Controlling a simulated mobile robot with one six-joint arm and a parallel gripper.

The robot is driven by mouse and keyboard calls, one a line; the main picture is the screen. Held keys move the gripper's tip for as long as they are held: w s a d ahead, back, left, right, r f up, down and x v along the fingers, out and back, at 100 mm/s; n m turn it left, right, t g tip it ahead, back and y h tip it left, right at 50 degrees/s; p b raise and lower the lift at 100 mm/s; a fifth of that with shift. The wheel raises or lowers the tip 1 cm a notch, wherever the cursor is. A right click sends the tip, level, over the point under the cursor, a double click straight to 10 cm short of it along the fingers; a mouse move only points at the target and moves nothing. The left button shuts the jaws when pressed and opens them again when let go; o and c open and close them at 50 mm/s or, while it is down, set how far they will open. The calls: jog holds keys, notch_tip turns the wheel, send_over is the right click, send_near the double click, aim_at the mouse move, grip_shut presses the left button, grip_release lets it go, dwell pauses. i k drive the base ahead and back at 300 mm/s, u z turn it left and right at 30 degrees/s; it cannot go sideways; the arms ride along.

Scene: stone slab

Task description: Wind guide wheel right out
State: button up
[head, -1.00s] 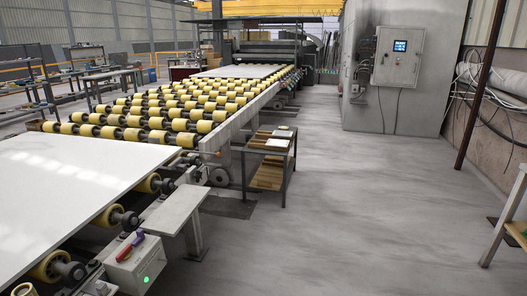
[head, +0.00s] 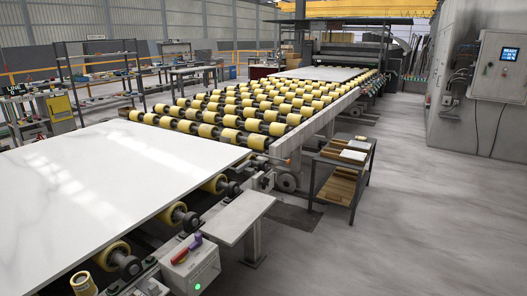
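Along the right side of the roller conveyor (head: 330,128) I see several yellow rollers with dark round ends, such as a dark wheel (head: 190,222) by the slab's edge. A grey disc-shaped wheel (head: 287,181) sits lower on the frame beside the cart. I cannot tell which of these is the guide wheel. A white stone slab (head: 110,190) lies on the near rollers. A control box (head: 190,268) with a red part on top and a lit green button is at the bottom. My gripper is not in view.
A small dark cart (head: 342,170) with shelves stands right of the conveyor. A grey cabinet with a control panel (head: 497,66) is at the far right. Shelves and benches (head: 100,72) stand back left. The grey floor (head: 420,220) on the right is clear.

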aim_at(265, 182)
jog(key=u, duration=0.65)
jog(key=i, duration=1)
jog(key=u, duration=0.45)
